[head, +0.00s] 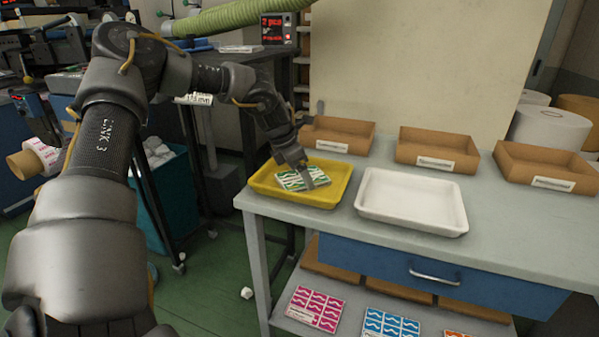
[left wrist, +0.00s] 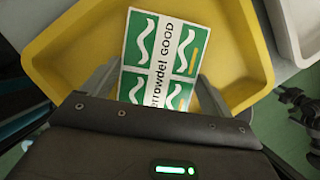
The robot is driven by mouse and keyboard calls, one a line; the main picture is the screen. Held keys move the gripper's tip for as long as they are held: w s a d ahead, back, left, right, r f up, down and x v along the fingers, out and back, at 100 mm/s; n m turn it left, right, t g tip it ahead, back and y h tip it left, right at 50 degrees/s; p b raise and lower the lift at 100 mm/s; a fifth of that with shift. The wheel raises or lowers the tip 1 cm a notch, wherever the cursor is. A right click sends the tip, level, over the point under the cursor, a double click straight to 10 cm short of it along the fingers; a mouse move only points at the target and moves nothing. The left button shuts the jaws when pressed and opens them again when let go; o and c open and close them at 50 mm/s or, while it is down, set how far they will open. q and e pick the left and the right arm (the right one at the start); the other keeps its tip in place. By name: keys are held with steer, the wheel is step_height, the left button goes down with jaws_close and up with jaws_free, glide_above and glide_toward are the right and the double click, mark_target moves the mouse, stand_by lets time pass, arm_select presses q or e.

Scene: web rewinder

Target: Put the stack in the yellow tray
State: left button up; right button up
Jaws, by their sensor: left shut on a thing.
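The stack (head: 296,180) is a flat pile of green and white labels with wavy marks. My left gripper (head: 308,178) is shut on the stack, one finger at each side. The stack is within the outline of the yellow tray (head: 262,184), which stands at the left end of the workbench. In the left wrist view the tray (left wrist: 70,45) lies around and beneath the stack. I cannot tell whether the stack touches the tray floor. My right gripper is not in view.
A white tray (head: 412,200) stands empty just right of the yellow tray on the grey workbench (head: 510,240). Several cardboard bins (head: 437,148) line the back. Label sheets (head: 316,308) lie on the shelf below. A dark machine table stands behind my left arm.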

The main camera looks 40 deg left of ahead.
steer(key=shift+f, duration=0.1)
arm_select(q)
steer(key=o, duration=0.7)
steer(key=shift+o, duration=1.1)
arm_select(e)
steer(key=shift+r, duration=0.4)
arm_select(q)
steer(key=shift+r, duration=0.3)
steer(key=v, duration=1.1)
steer(key=shift+r+p, duration=0.25)
steer(key=shift+p, duration=0.1)
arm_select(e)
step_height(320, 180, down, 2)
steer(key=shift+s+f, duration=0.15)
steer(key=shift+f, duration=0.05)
